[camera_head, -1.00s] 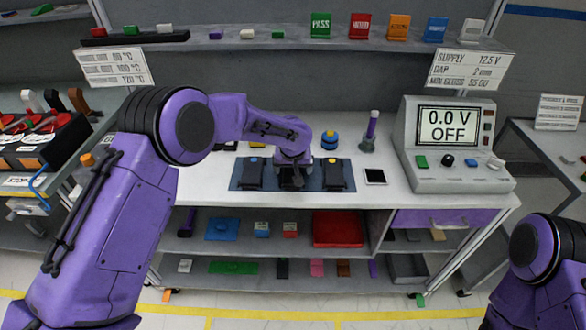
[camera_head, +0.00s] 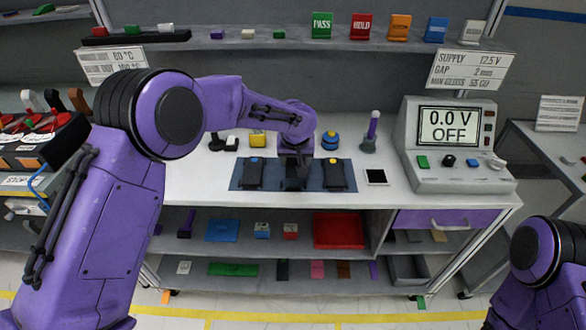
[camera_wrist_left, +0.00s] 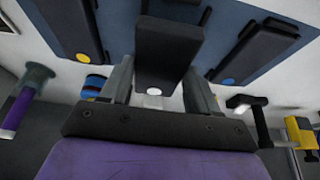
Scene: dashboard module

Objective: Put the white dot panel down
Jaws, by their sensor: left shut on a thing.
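The white dot panel (camera_wrist_left: 168,50) is a dark flat block with a white dot near its gripper-side end in the left wrist view. My left gripper (camera_wrist_left: 155,92) is shut on it, with a finger on each side. In the head view the gripper (camera_head: 295,168) is over the middle of the blue mat (camera_head: 314,188), and the panel is mostly hidden beneath it. I cannot tell whether the panel touches the mat. My right gripper is out of view.
A blue round object (camera_head: 330,140) and a purple-handled tool (camera_head: 371,130) stand behind the mat. A yellow block (camera_head: 258,139) is at the back left.

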